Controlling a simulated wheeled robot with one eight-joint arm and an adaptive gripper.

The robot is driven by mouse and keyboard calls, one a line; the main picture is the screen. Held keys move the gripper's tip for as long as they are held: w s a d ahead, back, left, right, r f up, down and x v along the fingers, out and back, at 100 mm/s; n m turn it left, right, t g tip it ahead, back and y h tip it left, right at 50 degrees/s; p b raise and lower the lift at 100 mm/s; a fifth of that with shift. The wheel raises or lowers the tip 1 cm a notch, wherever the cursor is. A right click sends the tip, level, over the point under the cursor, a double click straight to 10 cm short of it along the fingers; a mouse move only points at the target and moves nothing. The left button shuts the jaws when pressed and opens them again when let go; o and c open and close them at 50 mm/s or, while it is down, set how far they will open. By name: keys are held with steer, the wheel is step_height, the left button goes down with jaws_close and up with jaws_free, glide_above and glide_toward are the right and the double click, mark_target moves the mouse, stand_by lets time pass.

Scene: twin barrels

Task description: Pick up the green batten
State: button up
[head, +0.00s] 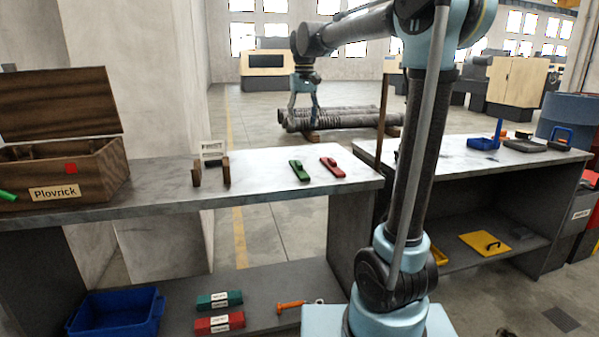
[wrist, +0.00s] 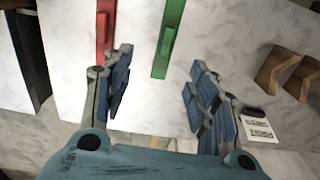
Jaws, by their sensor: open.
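The green batten (head: 299,170) lies on the pale tabletop (head: 265,182) with a red batten (head: 332,166) to its right in the head view. My gripper (head: 303,113) is above the far side of the table in the head view. In the wrist view its fingers (wrist: 160,92) are spread wide and empty. The near end of the green batten shows between and beyond the fingertips, apart from them.
Brown wooden brackets (head: 210,172) and a small labelled card (head: 212,150) stand left of the battens. A wooden box (head: 62,170) with its lid up is at the far left. A blue bin (head: 117,311) is on the shelf below. The tabletop around the battens is clear.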

mark_target(298, 161)
steer(key=f, duration=0.5)
steer(key=w+a+f, duration=0.1)
steer(key=f, duration=0.5)
steer(key=a+f, duration=0.1)
steer(key=f, duration=0.4)
steer(key=shift+w+f, duration=0.25)
steer(key=shift+f, duration=0.15)
steer(key=shift+c, duration=0.5)
steer(key=c, duration=1.1)
